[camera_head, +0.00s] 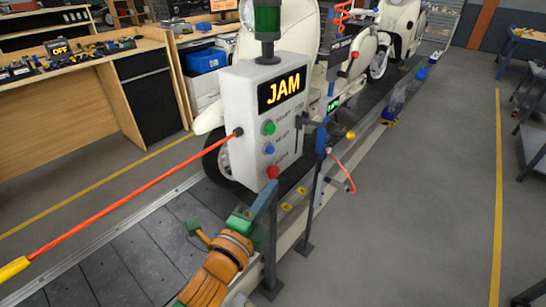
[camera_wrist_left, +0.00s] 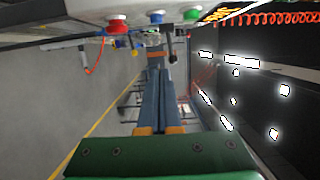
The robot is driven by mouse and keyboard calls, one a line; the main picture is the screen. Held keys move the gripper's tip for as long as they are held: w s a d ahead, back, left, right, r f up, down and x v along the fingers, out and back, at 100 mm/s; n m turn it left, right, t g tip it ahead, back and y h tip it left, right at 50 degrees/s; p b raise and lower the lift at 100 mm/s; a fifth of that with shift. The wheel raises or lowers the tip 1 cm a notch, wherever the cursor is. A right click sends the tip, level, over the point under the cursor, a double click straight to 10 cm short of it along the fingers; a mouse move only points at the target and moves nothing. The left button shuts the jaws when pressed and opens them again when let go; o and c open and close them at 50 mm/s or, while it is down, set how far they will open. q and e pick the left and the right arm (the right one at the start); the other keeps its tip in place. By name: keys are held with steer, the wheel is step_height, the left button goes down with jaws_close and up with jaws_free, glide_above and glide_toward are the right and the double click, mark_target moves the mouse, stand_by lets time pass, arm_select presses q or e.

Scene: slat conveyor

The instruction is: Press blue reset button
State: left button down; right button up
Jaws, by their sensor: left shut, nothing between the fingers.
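The white control box (camera_head: 240,110) shows a lit JAM display (camera_head: 282,90). Its front carries a green button (camera_head: 268,128), the blue button (camera_head: 269,150) below it and a red button (camera_head: 273,172) lowest. In the left wrist view the red (camera_wrist_left: 117,25), blue (camera_wrist_left: 157,17) and green (camera_wrist_left: 192,15) buttons lie along the top edge. My left gripper (camera_head: 272,187) is below the box front, apart from the blue button. Its blue fingers (camera_wrist_left: 155,72) are together and empty. My right gripper is not in view.
A red-orange cord or rod (camera_head: 130,188) runs from the box to the lower left. The slat conveyor (camera_head: 150,255) passes behind, with a cream scooter (camera_head: 300,40) on it. A dark post (camera_head: 309,205) stands right of the gripper. The floor (camera_head: 420,200) at right is clear.

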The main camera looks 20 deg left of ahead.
mark_target(272, 159)
arm_select(q)
steer(key=w+a+p, duration=0.1)
steer(key=w, duration=0.2)
steer(key=w+a, duration=0.1)
steer(key=w, duration=0.2)
steer(key=w+a+p, duration=0.1)
steer(key=w, duration=0.3)
steer(key=shift+p, duration=0.35)
steer(key=shift+d, duration=0.1)
